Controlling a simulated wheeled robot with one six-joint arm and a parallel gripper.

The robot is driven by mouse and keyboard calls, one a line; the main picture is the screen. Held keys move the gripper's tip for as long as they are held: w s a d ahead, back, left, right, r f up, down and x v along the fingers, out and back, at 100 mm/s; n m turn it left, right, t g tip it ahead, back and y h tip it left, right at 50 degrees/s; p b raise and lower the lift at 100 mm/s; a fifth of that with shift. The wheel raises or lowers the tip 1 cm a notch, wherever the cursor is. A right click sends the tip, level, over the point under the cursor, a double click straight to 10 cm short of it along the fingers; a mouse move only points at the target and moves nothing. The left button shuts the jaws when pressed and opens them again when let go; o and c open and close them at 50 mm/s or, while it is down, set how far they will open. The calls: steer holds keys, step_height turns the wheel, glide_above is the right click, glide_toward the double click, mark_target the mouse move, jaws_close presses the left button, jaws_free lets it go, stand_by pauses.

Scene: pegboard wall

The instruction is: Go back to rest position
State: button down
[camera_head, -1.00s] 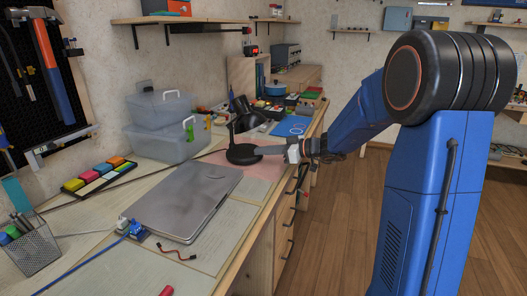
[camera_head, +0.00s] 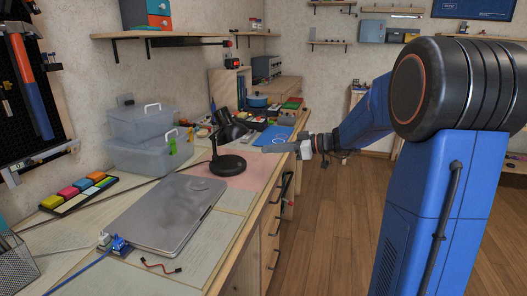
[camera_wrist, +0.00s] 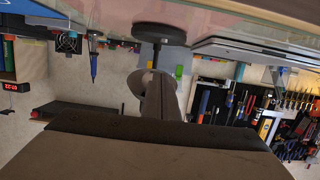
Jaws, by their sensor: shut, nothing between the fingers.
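My gripper (camera_head: 266,149) is shut and empty. In the head view it points left from the end of my blue arm, over the right edge of the workbench (camera_head: 228,228). It is to the right of the black desk lamp (camera_head: 228,165) and apart from its round base. The lamp stands upright on a pink mat (camera_head: 258,172). In the wrist view the scene looks upside down; the shut fingers (camera_wrist: 160,88) show at the middle, with the lamp base (camera_wrist: 158,34) beyond them and the lamp head partly hidden.
A closed grey laptop (camera_head: 165,212) lies on the bench. Clear storage boxes (camera_head: 145,152), colored blocks (camera_head: 82,189) and a mesh pen cup (camera_head: 15,272) stand around it. A shelf (camera_head: 165,34) hangs above. Wooden floor (camera_head: 335,225) is free right of the bench.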

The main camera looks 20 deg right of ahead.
steer(key=shift+d, duration=0.1)
stand_by(0.4)
steer(key=s+a+g, duration=0.1)
steer(key=s+a, duration=0.1)
steer(key=s, duration=0.1)
steer(key=s+a+f+g+h, duration=0.1)
steer(key=s+a, duration=0.1)
steer(key=s, duration=0.1)
steer(key=s+a+m+g, duration=0.1)
steer(key=s+a, duration=0.1)
steer(key=s, duration=0.1)
steer(key=shift+s+a+f, duration=0.25)
steer(key=shift+s, duration=0.1)
steer(key=s+a+f+m+g+h, duration=0.1)
steer(key=s+f+h, duration=0.1)
steer(key=s, duration=0.4)
steer(key=s+a+f+m+g+h, duration=0.1)
steer(key=s+a+f+m+h, duration=0.1)
steer(key=s, duration=0.4)
steer(key=s+d+f+m+h, duration=0.2)
steer(key=s+d+m+h, duration=0.1)
steer(key=s, duration=0.6)
steer(key=s+d+f+m+h, duration=0.3)
steer(key=s+d+h, duration=0.1)
steer(key=s, duration=0.4)
steer(key=shift+s+d+m+t, duration=0.35)
steer(key=shift+d+m+t, duration=0.05)
steer(key=shift+d, duration=0.2)
steer(key=shift+f, duration=0.1)
